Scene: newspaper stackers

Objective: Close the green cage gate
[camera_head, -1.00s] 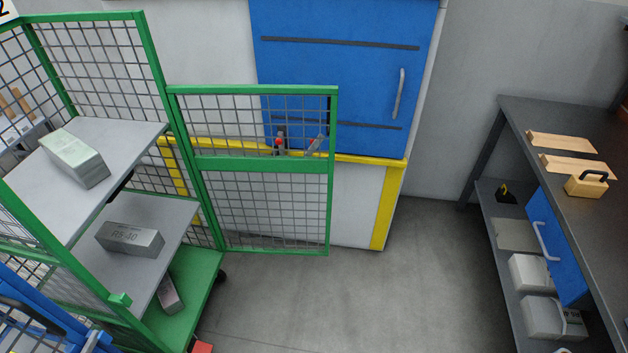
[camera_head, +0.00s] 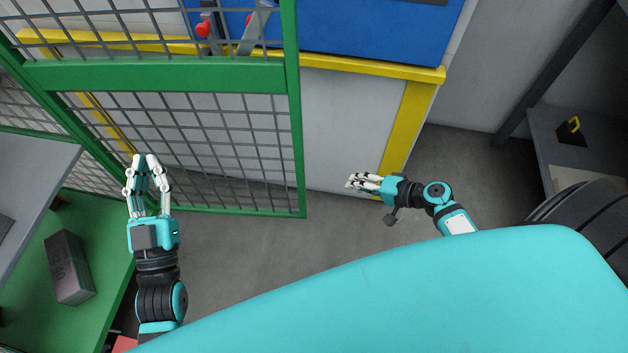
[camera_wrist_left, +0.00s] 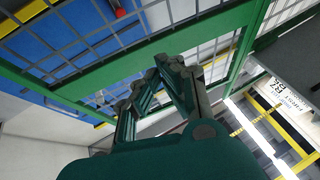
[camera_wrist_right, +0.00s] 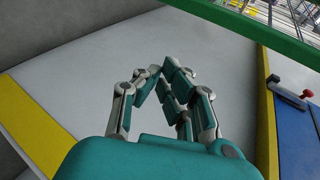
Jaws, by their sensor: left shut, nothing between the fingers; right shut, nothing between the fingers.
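The green cage gate (camera_head: 170,76) is a green frame with grey wire mesh, standing swung out from the cage at the upper left of the head view. It also shows in the left wrist view (camera_wrist_left: 110,73), and a green edge with mesh crosses the top right of the right wrist view (camera_wrist_right: 260,30). My left gripper (camera_head: 146,160) is shut and empty, in front of the gate's lower mesh near its hinge side; I cannot tell if it touches. My right gripper (camera_head: 356,183) is shut and empty, to the right of the gate's free edge.
The cage's green bottom deck (camera_head: 98,225) holds a grey block (camera_head: 68,267), below a grey shelf (camera_head: 35,175). A blue and white cabinet (camera_head: 375,35) with yellow trim stands behind the gate. A dark workbench (camera_head: 545,90) is at the right. Grey floor (camera_head: 290,240) is clear between.

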